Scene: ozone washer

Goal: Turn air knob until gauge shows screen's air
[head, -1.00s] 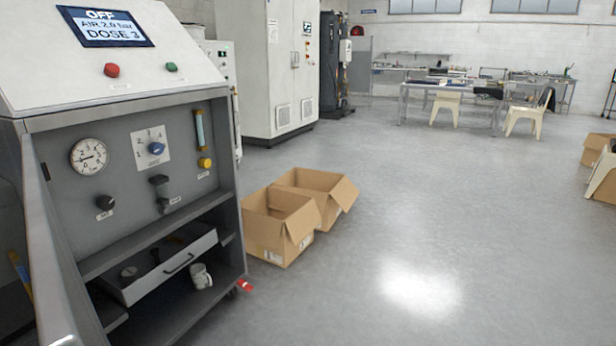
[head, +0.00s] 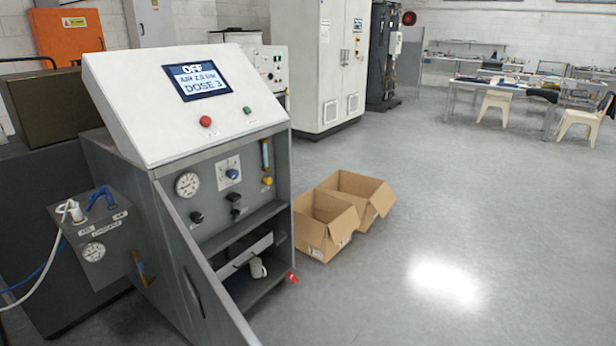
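The washer console (head: 150,135) stands at the left in the head view. Its screen (head: 197,81) reads OFF, an AIR line that is blurred now, and DOSE 3; a second ago the air line looked like 2.9 bar. A round white gauge (head: 187,184) sits on the recessed panel; its needle is too small to read. A black knob (head: 197,217) sits below the gauge and is likely the air knob, though its label is unreadable. A blue selector knob (head: 232,174) and a yellow knob (head: 267,181) are to its right. Neither gripper is in view.
An open grey door (head: 205,270) juts out in front of the console's left side. Cardboard boxes (head: 325,225) stand right of the console. The floor at right is clear.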

